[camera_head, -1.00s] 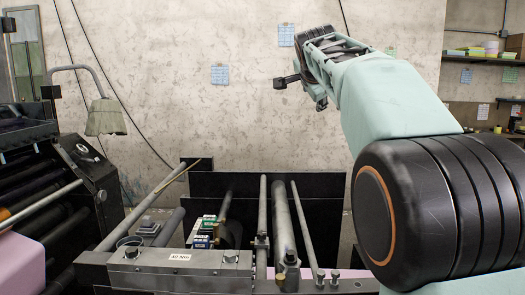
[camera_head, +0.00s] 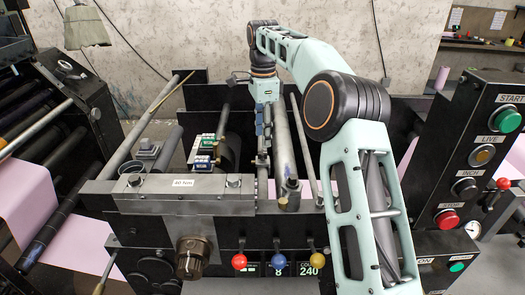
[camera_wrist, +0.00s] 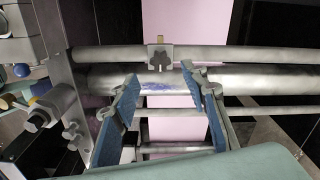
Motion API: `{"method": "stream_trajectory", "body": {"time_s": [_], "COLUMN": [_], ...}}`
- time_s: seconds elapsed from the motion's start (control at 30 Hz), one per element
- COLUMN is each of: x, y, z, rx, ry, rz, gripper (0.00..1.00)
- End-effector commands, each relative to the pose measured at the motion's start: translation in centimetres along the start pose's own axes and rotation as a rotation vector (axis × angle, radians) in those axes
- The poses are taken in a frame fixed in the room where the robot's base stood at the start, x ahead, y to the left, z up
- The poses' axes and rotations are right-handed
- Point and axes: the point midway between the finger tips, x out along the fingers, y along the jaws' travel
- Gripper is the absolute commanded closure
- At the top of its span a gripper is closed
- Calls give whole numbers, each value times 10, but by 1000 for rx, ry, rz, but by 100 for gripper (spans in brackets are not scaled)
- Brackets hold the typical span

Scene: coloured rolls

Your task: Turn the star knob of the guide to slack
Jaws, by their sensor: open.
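The star knob (camera_wrist: 161,60) is a small grey lobed knob on the guide's collar, on the upper metal rod in the wrist view, in front of the pink web. A small brass-coloured piece sticks up above it. My gripper (camera_wrist: 159,76) is open, its two blue-padded fingers spread to the left and right just below the knob, with nothing between them. I see no contact with the knob. In the head view my gripper (camera_head: 264,125) points down over the rods behind the grey front block. The knob is hard to make out there.
Parallel rods and a thick roller (camera_wrist: 220,80) lie close around the fingers. A side plate with bolts (camera_wrist: 62,100) stands at left. In the head view, red, blue and yellow ball levers line the front, and a button panel (camera_head: 485,150) stands at right.

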Motion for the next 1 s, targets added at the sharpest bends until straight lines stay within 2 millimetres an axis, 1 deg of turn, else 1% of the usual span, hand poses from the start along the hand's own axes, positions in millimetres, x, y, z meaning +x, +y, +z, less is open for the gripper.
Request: {"method": "stream_trajectory", "body": {"time_s": [0.03, 0.1, 0.2, 0.3, 0.47, 0.7, 0.73, 0.77, 1.0], "x": [13, 26, 41, 52, 59, 60, 60, 60, 60], "y": [1, 1, 1, 0, 0, 0, 0, 0, 0], "z": [0, -1, 0, 0, 0, 0, 0, 0, 0], "rx": [-1, 0, -1, 0, -1, -1, -1, -1, -1], "ry": [-1, 0, 0, 0, 0, 0, 0, 0, 0], "rz": [3, 3, 1, 0, -2, -2, -2, -2, -2], "gripper": [59, 59, 59, 59, 59, 59, 60, 64, 90]}}
